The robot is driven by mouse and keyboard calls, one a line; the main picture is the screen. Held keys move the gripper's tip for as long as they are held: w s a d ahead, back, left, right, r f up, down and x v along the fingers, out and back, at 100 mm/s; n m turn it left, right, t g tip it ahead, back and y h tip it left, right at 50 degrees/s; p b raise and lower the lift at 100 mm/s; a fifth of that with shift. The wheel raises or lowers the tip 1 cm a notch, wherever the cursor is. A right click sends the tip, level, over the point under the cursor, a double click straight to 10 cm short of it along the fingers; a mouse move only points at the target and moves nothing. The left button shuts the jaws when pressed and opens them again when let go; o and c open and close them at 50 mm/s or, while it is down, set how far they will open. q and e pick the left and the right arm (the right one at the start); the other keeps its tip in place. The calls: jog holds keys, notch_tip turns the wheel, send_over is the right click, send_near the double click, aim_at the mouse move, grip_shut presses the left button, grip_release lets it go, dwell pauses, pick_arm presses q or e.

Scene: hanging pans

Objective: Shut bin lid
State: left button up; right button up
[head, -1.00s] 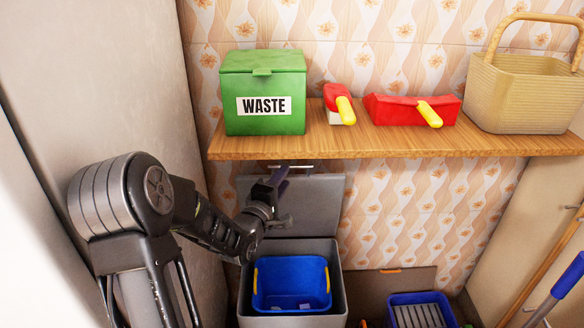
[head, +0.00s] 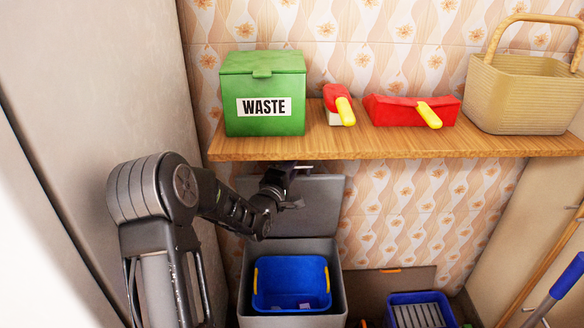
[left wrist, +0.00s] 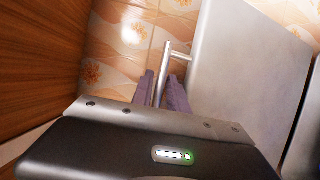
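The grey bin (head: 340,285) stands on the floor under the shelf with its lid (head: 316,205) raised upright near the wall. The blue inner bucket (head: 290,284) shows in the open bin. The lid's bar handle (head: 303,165) is at its top edge, just below the shelf. My left gripper (head: 287,172) is at this handle, partly hidden by the shelf edge. In the left wrist view, my fingers (left wrist: 161,92) stand apart with the handle (left wrist: 168,60) running between them; I cannot tell whether they touch it. The lid (left wrist: 245,65) fills the right side there. My right gripper is not in view.
The wooden shelf (head: 400,143) is close above my left gripper. It holds a green waste box (head: 264,85), red tools (head: 410,108) and a basket (head: 525,90). A blue crate (head: 420,298) stands right of the bin. A grey panel is at the left.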

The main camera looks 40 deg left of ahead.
pick_arm(q)
grip_shut()
dwell(1.1)
